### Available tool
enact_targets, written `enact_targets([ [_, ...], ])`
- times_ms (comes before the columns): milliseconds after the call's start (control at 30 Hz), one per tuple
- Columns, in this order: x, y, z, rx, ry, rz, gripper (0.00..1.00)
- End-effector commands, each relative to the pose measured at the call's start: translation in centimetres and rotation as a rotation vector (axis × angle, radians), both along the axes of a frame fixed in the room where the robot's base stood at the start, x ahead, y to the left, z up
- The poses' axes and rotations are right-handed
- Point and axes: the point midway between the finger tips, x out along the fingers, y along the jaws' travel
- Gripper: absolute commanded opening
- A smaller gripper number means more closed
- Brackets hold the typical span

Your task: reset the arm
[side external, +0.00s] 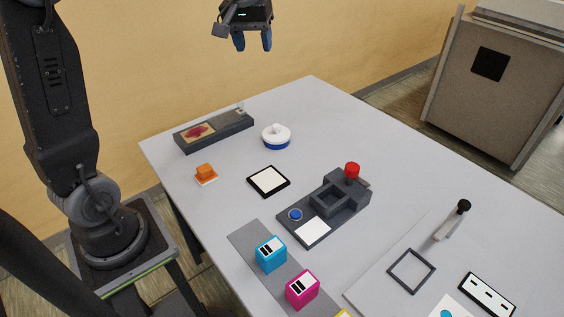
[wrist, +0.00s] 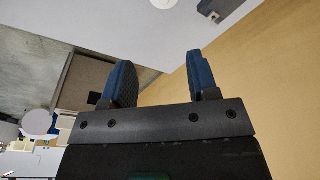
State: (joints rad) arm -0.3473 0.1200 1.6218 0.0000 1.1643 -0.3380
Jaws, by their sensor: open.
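My gripper (side external: 253,40) hangs high above the back of the grey table (side external: 350,130), well clear of everything on it. Its two blue fingers are apart and nothing is between them. In the wrist view my gripper (wrist: 158,80) shows the same open, empty fingers, with the wall and a corner of the table beyond. My arm's base stands on a dark stand at the left of the table.
On the table are a dark tray (side external: 214,132), a white-and-blue round item (side external: 276,137), an orange block (side external: 206,171), a black-framed pad (side external: 268,181), a dark fixture with a red knob (side external: 352,170), a cyan cartridge (side external: 271,254) and a magenta cartridge (side external: 302,289). A beige cabinet (side external: 490,90) stands at right.

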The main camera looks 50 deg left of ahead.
Motion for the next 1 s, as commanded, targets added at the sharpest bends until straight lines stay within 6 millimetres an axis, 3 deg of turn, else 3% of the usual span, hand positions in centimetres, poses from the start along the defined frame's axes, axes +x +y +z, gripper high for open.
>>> enact_targets([
  [33, -1.8, -2.1, 0.7, 0.016, -0.023, -0.06, 0.54],
  [200, -7.8, -7.5, 1.0, 0.061, -0.085, -0.249, 0.54],
  [400, -15.0, -12.1, -0.9, 0.114, -0.161, -0.465, 0.54],
  [500, -17.9, -13.4, -2.3, 0.136, -0.192, -0.55, 0.54],
  [700, -21.0, -14.7, -4.4, 0.162, -0.229, -0.649, 0.54],
  [1000, -21.4, -14.8, -4.8, 0.166, -0.233, -0.664, 0.54],
])
